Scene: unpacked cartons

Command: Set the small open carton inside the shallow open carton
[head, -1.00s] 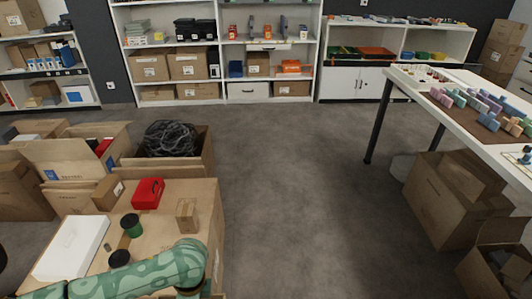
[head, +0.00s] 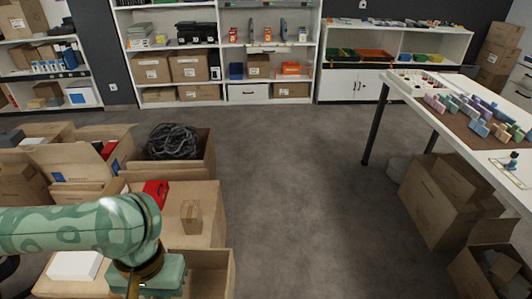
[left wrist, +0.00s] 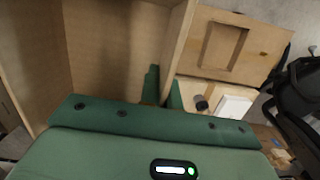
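The small open carton (head: 213,262) is at the bottom of the head view, its near part cut off by the frame edge. Its bare inside (left wrist: 115,45) fills the left of the left wrist view. My left gripper (head: 140,290) is at its left side; its fingers (left wrist: 163,92) lie on either side of a carton wall, close against it, and look shut on it. A brown cardboard piece with a rectangular recess (left wrist: 225,45) shows beyond that wall; I cannot tell whether it is the shallow open carton. My right gripper is not in view.
An open carton (head: 206,157) with black cable stands behind.

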